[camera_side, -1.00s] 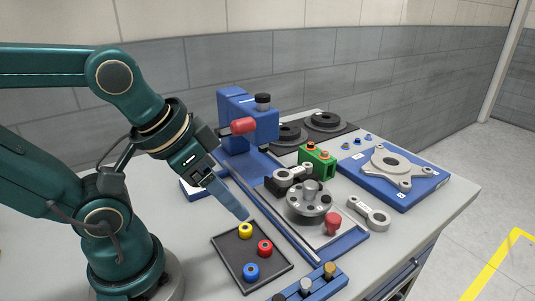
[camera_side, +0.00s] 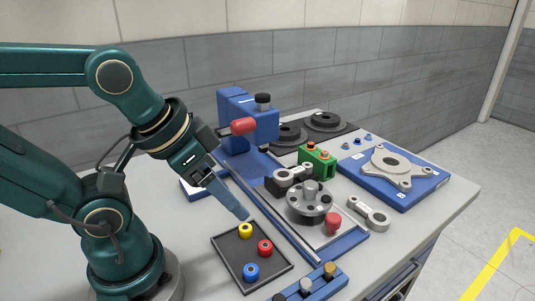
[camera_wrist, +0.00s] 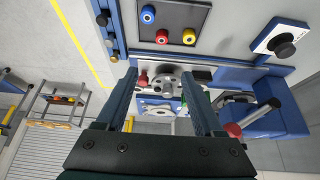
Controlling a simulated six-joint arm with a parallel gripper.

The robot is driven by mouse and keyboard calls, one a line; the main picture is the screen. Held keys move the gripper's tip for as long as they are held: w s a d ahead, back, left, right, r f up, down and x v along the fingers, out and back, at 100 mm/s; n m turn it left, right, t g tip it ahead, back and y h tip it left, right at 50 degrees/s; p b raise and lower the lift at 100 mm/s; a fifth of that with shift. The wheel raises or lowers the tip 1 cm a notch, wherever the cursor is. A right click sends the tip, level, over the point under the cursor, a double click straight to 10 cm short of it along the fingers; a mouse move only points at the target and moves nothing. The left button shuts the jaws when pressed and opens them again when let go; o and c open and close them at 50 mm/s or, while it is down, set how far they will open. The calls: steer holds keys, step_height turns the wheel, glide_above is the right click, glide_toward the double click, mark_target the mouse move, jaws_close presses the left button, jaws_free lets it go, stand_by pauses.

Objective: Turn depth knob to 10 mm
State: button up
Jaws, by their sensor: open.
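A black knob (camera_wrist: 285,49) with a white marked plate around it sits on a small blue box at the upper right of the wrist view. In the side view a blue and white box (camera_side: 194,188) shows partly behind my gripper, with its knob hidden. Another black knob (camera_side: 262,101) tops the blue press (camera_side: 235,110). I cannot tell which is the depth knob, and no scale is readable. My gripper (camera_side: 242,213) is open and empty above the table, beside the tray's back-left edge. Its two fingers show apart in the wrist view (camera_wrist: 160,78), away from both knobs.
A dark tray (camera_side: 238,283) with yellow, red and blue rings lies in front of my gripper. The press's red handle (camera_side: 243,126) sticks out toward my arm. The round grey fixture (camera_side: 309,203), metal links and a green block (camera_side: 317,163) crowd the middle.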

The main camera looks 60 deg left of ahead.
steer(key=shift+o, duration=0.4)
steer(key=w+a+n+g+y, duration=0.1)
steer(key=a+n+g+y, duration=0.5)
steer(key=a+n, duration=1.3)
steer(key=a+f+n+h, duration=0.1)
steer(key=a+f, duration=0.1)
steer(key=w+a+f+n+h, duration=0.1)
steer(key=a+f+n+h, duration=0.1)
steer(key=a, duration=0.1)
steer(key=a+f+n+h, duration=0.1)
steer(key=a+n+h, duration=0.1)
steer(key=shift+w+a+f, duration=0.35)
steer(key=shift+w+f, duration=0.05)
steer(key=shift+w+a+f+n+h, duration=0.15)
steer(key=shift+w+f+n+h, duration=0.3)
steer(key=shift+n, duration=0.45)
steer(key=shift+f, duration=2.45)
